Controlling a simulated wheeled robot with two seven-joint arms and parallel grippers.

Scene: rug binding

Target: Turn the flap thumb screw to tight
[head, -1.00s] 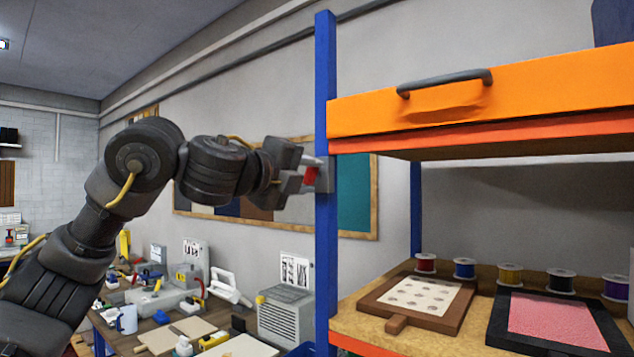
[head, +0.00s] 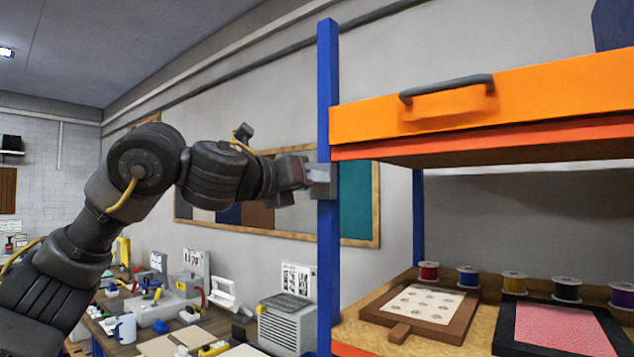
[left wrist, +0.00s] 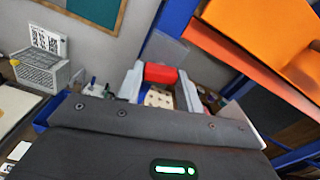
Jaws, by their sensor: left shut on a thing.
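The thumb screw (left wrist: 160,73) is a red knob. In the left wrist view it sits between the two grey fingers of my left gripper (head: 306,173), which is shut on it. In the head view the gripper hides the red knob. A grey block (head: 325,181) is at the blue post (head: 327,240), right at the fingertips. The orange flap (head: 540,98) with a dark handle (head: 447,87) is to the right of the post, above the shelf. My right gripper is in neither view.
Below the flap, a shelf holds a wooden board (head: 470,318), a framed pink panel (head: 562,332) and several thread spools (head: 514,285). A cluttered workbench (head: 123,348) stands lower left. A framed panel (head: 357,200) hangs on the wall behind.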

